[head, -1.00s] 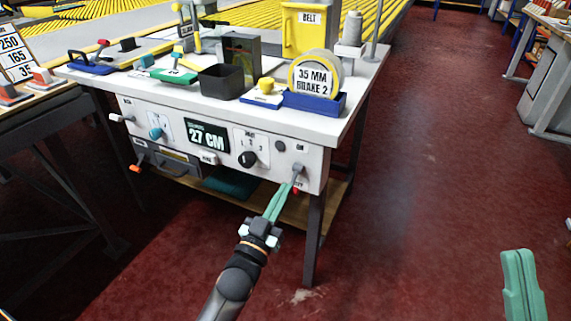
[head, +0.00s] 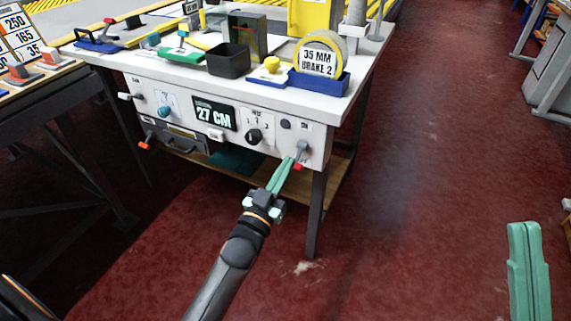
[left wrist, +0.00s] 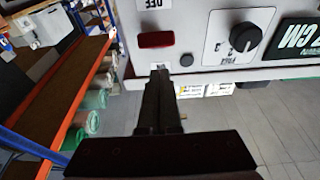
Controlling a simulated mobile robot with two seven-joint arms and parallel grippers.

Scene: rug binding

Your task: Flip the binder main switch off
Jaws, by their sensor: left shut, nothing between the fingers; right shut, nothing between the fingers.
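The binder's white control panel (head: 180,112) is on the front of the table. At its right end is a switch lever (head: 303,148), grey with a red end (head: 299,166), pointing down and outward. My left gripper (head: 290,160) has its green fingers shut, with the tips just left of the lever; I cannot tell whether they touch. In the left wrist view, upside down, the dark fingertips (left wrist: 158,76) are close to the panel, the red piece (left wrist: 156,40) beyond them and an OFF label (left wrist: 152,4) past it. My right gripper (head: 528,228) is shut, far right over the floor.
The panel also has a black dial (head: 253,136), a 27 CM display (head: 214,114) and a teal knob (head: 165,111). A tape roll (head: 319,60) in a blue tray (head: 318,86) and a black bin (head: 229,62) stand on the table. The red floor (head: 420,200) at right is clear.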

